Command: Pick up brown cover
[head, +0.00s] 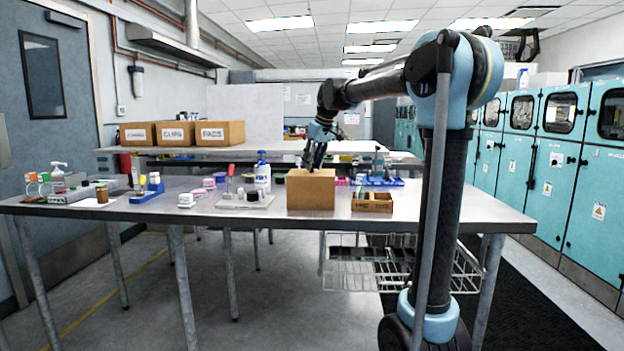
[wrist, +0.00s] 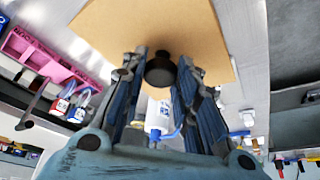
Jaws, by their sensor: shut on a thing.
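The brown cover (head: 311,192) is a plain box shape near the front edge of the grey table, right of centre in the head view. In the wrist view its flat brown top (wrist: 110,28) fills the upper middle, with a round black knob (wrist: 160,70) on it. My gripper (head: 309,160) reaches down to the top of the cover. In the wrist view the two fingers (wrist: 165,80) stand on either side of the knob, shut on it. The cover looks upright at table level; whether its bottom touches the table is unclear. Anything beneath it is hidden.
A small wooden crate (head: 372,203) stands close on the cover's right. A grey tray (head: 243,202) with tools and a white-and-blue bottle (head: 263,172) are on its left. A blue rack (head: 380,182) is behind to the right. Several labelled cartons (head: 175,134) sit on a back table.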

